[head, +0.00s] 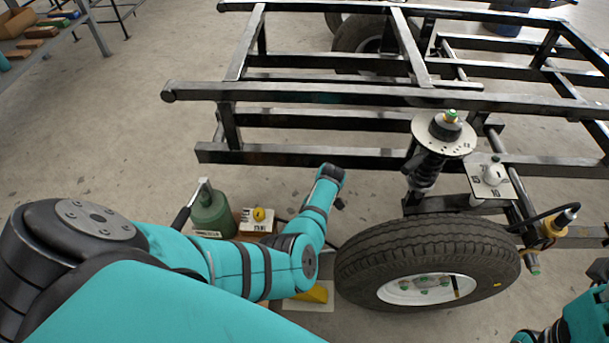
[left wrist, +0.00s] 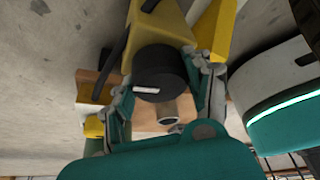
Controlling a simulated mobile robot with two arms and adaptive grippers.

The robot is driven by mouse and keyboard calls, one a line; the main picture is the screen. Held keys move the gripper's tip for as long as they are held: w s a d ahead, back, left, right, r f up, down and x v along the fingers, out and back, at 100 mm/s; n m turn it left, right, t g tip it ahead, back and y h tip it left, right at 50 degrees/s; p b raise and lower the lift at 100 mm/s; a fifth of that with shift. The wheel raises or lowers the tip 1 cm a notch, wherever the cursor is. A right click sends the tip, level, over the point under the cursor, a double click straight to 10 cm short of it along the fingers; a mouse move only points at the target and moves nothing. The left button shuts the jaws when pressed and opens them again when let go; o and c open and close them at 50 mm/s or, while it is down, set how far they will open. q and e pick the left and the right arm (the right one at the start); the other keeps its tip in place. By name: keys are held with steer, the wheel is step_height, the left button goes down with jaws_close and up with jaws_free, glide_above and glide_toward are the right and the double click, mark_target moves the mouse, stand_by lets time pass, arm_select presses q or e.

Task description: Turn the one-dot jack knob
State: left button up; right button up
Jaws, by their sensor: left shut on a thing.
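In the left wrist view a round black knob (left wrist: 160,72) with a short white mark stands out from a yellow jack body (left wrist: 158,28). A grey metal tube end shows just below the knob. My left gripper (left wrist: 162,86) has one finger on each side of the knob and is shut on it. I cannot make out dots on the knob. In the head view my left arm reaches toward the frame, and its own links hide the gripper and the knob. My right arm shows only at the bottom right corner, and its jaws cannot be made out.
A black steel frame (head: 300,94) spans the back. A large tyre (head: 365,262) and a spring strut (head: 425,172) stand right of my left arm. A green bottle jack (head: 212,215) is behind the arm, beside a yellow knob (head: 259,213).

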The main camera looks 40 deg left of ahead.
arm_select(q)
steer(key=shift+s+a, duration=0.1)
steer(key=shift+s, duration=0.05)
steer(key=o, duration=1.2)
steer(key=shift+w+r, duration=0.25)
steer(key=shift+r, duration=0.1)
steer(key=v, duration=1.1)
steer(key=shift+r, duration=0.1)
